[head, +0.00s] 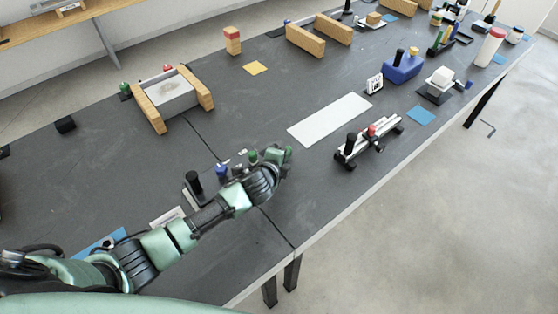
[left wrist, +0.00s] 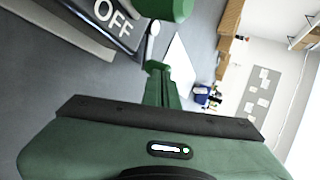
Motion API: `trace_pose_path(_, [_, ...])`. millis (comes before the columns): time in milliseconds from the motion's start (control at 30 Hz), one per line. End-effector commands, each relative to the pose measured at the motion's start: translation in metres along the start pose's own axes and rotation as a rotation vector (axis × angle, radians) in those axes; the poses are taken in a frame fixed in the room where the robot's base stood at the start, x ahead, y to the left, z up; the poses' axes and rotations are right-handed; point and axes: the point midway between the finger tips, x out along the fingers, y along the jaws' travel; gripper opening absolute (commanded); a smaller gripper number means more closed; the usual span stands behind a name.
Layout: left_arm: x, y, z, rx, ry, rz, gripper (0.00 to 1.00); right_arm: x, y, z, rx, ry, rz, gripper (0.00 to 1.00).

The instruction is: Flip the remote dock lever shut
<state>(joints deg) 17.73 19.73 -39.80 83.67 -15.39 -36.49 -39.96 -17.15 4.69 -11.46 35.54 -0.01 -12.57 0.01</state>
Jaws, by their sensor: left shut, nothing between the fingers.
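My left gripper (head: 286,156) is shut and empty, reaching over the table beside a low device with a black upright knob (head: 193,182) and a blue knob (head: 222,172). In the left wrist view a dark panel marked OFF (left wrist: 115,18) is close to the upper left of my left gripper (left wrist: 158,68). A pale lever-like rod (left wrist: 152,40) stands beside the panel. A rounded green part (left wrist: 165,8) shows above; I cannot tell what it belongs to. No label names the remote dock, and my arm hides part of the device. I cannot tell whether the gripper touches it. My right gripper is not in view.
A white and black device (head: 368,140) with black and red knobs stands right of the gripper. A bare white plate (head: 329,119) lies beyond it. A wood-sided box (head: 150,118) stands at the back left. The table's front edge (head: 345,215) is near.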

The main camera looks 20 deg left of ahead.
Motion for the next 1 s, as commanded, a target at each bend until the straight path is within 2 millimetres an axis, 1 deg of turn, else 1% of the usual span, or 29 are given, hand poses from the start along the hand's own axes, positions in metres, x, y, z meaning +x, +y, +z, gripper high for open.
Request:
trace_pose_path(33, [0.004, 0.002, -0.005, -0.029, -0.034, 0.002, 0.0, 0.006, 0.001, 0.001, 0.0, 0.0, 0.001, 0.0])
trace_pose_path(233, [0.015, -0.003, -0.011, -0.122, -0.199, 0.001, 0.0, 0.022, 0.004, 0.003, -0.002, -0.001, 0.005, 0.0])
trace_pose_path(400, [0.024, -0.009, -0.015, -0.202, -0.339, 0.001, 0.0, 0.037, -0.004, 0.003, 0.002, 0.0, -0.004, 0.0])
trace_pose_path(567, [0.03, -0.015, -0.017, -0.273, -0.467, 0.001, 0.0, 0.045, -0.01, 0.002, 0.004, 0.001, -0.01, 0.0])
trace_pose_path(700, [0.034, -0.018, -0.013, -0.272, -0.472, 0.0, 0.0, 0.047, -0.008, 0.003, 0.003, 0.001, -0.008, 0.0])
trace_pose_path(1000, [0.032, -0.019, -0.013, -0.27, -0.469, 0.0, 0.0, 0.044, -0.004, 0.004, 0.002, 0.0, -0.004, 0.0])
